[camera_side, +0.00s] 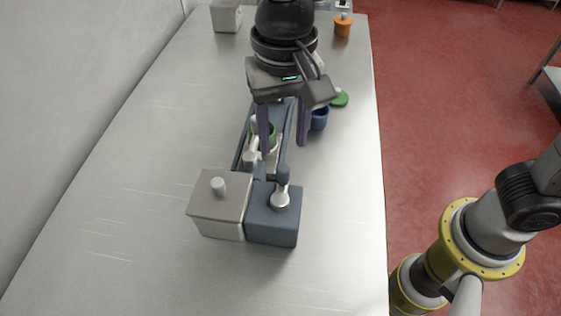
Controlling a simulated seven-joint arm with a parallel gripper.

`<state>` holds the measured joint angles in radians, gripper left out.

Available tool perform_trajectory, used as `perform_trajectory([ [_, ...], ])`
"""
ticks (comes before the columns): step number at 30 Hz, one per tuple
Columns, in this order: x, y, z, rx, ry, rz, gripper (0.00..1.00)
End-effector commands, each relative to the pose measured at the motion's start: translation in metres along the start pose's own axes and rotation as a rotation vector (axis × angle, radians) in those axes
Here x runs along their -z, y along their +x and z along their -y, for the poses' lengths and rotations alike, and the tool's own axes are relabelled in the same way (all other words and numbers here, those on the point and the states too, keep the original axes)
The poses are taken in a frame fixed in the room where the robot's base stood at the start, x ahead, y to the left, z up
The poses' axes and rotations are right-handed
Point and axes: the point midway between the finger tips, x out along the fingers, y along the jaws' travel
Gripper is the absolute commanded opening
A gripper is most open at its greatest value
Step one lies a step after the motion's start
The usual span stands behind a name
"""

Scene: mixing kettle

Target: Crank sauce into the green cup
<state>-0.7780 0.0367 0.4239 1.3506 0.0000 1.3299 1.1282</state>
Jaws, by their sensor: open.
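The green cup (272,131) is partly hidden behind my gripper's left finger; it appears to be inside the long blue frame (288,138). A silver spout-like part (251,159) is close in front of it. At the frame's near end is a machine with a grey lidded box (220,207) and a blue box (273,227). A crank-like part (281,196) with a silver round base and blue knob is on top of the blue box. My gripper (283,148) is open and points down over the frame, its fingers apart. I cannot tell whether it touches anything.
A blue cup (319,121) and a green lid-like piece (340,99) are right of my gripper. An orange container (342,27) and a grey box (227,16) stand at the far end. The steel table (110,190) is clear on the left and at the near end.

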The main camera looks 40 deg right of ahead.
Motion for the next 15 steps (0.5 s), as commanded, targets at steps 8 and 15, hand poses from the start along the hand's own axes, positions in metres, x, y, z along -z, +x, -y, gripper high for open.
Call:
perform_trajectory([
  [8, 0.0, 0.006, -0.001, -0.002, -0.092, 0.001, 0.53],
  [15, 0.0, 0.03, -0.001, -0.002, -0.089, 0.001, 0.53],
])
